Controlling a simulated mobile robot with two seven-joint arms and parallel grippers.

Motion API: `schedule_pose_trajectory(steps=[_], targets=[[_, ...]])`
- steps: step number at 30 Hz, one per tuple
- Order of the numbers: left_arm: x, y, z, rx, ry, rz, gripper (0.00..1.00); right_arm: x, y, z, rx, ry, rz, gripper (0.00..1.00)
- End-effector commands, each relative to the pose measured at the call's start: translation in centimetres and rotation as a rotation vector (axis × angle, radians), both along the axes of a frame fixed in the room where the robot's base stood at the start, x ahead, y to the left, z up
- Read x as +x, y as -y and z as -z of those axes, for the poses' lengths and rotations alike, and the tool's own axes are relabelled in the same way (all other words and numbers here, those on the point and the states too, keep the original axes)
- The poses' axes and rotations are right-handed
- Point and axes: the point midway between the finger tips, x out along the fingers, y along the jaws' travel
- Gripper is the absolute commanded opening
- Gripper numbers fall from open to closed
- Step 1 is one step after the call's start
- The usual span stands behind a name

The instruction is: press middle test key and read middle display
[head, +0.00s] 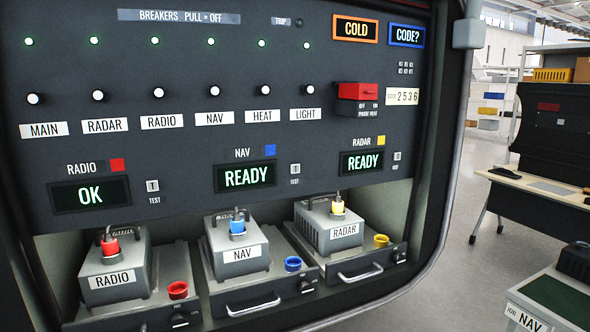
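A dark panel fills the left and middle of the head view. The middle display, labelled NAV with a blue square, reads READY (245,177). The middle test key (295,170), marked T, sits just right of it above the word TEST. The left display, RADIO (90,195), reads OK, with its own test key (152,186). The right display, RADAR (362,162), reads READY, with its test key (397,156) to the right. Neither of my grippers shows in this view.
Below the displays, grey boxes labelled RADIO (112,279), NAV (238,255) and RADAR (345,230) sit on handled trays that stick out. A row of breakers runs above. A cart (548,305) stands lower right, with a desk (540,190) behind it. Clear floor lies between panel and desk.

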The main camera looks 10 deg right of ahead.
Motion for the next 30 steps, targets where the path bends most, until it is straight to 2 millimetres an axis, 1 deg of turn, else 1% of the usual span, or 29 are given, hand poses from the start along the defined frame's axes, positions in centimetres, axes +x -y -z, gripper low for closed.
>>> schedule_pose_trajectory(steps=[1,9,30], targets=[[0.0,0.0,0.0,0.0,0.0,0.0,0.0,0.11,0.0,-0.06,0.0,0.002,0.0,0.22],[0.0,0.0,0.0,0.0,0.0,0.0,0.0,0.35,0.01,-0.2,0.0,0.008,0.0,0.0],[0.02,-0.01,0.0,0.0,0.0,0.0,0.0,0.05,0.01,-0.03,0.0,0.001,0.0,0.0]])
